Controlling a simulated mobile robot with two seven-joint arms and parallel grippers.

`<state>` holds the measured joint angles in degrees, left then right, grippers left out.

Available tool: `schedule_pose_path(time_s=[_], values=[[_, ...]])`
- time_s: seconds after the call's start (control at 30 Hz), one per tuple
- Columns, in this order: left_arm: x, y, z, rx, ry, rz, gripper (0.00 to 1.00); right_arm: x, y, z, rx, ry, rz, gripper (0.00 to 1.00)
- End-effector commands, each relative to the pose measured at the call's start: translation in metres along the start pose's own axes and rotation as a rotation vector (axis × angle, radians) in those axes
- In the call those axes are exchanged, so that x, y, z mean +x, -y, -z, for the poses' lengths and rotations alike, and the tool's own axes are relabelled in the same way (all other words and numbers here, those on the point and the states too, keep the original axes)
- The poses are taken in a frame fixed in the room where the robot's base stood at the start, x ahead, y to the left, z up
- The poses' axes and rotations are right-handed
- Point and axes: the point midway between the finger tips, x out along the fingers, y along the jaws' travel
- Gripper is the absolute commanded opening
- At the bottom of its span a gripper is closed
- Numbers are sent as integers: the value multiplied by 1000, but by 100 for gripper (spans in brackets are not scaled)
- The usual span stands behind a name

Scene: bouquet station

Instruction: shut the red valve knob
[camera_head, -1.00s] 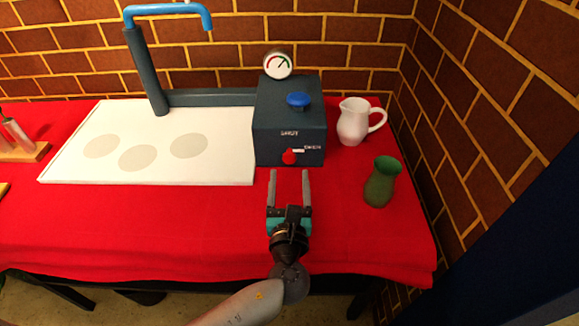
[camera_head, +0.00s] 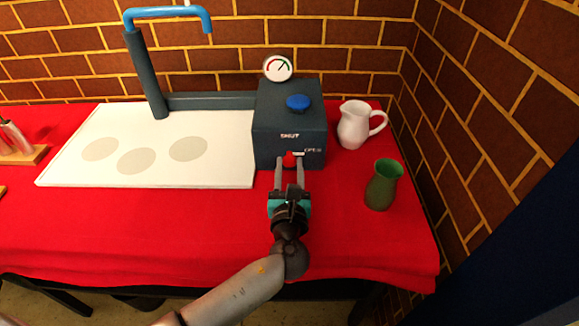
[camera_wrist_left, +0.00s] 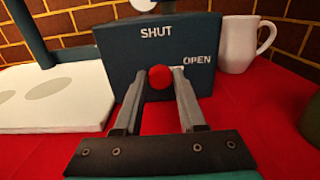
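The red valve knob (camera_head: 289,159) is on the front face of the dark blue-grey box (camera_head: 270,140). The word SHUT is printed above the knob and OPEN to its right. A white pointer beside the knob points right, toward OPEN, in the head view. My left gripper (camera_head: 289,165) is at the knob, its two fingers apart, one on each side of it. In the left wrist view the red knob (camera_wrist_left: 161,77) shows between the fingertips; whether they touch it I cannot tell. My right gripper is not in view.
A blue knob (camera_head: 298,102) and a round gauge (camera_head: 278,68) are on top of the box. A white jug (camera_head: 355,125) and a green vase (camera_head: 383,185) stand to the right. A white board (camera_head: 110,170) and blue tap (camera_head: 165,10) are to the left.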

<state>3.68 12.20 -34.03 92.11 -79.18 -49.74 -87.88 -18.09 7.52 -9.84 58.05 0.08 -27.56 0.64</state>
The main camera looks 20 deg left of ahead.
Motion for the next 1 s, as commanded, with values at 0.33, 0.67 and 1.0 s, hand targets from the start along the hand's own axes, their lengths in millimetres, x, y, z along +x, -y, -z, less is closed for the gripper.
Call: schedule_pose_path(time_s=[0.33, 0.67, 1.0], values=[[0, 0, 0, 0, 0, 0, 0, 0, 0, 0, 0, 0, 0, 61], [0, 0, 0, -11, -1, 0, 0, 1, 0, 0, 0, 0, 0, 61], [0, -1, 1, -171, 0, -1, 0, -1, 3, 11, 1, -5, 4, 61]])
